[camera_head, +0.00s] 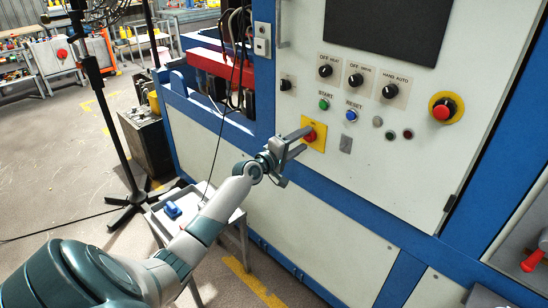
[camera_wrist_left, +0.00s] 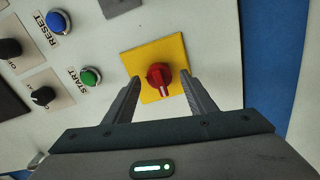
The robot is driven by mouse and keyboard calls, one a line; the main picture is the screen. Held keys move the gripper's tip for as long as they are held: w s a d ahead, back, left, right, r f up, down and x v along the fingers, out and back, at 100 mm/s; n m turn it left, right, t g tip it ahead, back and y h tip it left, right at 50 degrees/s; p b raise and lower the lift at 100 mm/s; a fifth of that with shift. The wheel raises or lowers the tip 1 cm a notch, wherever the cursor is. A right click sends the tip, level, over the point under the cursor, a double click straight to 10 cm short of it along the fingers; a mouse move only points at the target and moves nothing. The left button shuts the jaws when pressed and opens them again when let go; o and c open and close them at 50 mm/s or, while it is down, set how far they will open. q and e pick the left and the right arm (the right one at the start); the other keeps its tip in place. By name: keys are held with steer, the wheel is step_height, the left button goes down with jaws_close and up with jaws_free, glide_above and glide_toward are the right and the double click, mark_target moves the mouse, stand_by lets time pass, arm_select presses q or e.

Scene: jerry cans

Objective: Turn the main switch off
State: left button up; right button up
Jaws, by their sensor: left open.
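The main switch is a red rotary knob (camera_head: 309,135) on a yellow square plate (camera_head: 318,143), set low on the front of the pale control panel. In the left wrist view the red knob (camera_wrist_left: 159,74) has a pale mark on its lower part, and the yellow plate (camera_wrist_left: 168,52) is tilted. My left gripper (camera_head: 308,138) is open in front of the plate. In the left wrist view, the left gripper's fingertips (camera_wrist_left: 160,79) lie on either side of the knob, with gaps showing on both sides. I cannot tell how far the tips are from the plate. My right gripper is not in view.
Above the switch are a green START button (camera_head: 324,104), a blue RESET button (camera_head: 351,115) and several black selector knobs. A red emergency stop (camera_head: 442,108) is at the right. A small table (camera_head: 240,216) and a black stand (camera_head: 130,190) are at the left.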

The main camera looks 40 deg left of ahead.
arm_select(q)
steer(key=s+a+b, duration=0.1)
steer(key=s+b, duration=0.1)
steer(key=s, duration=1.4)
steer(key=shift+a+b, duration=0.15)
steer(key=shift+b, duration=0.15)
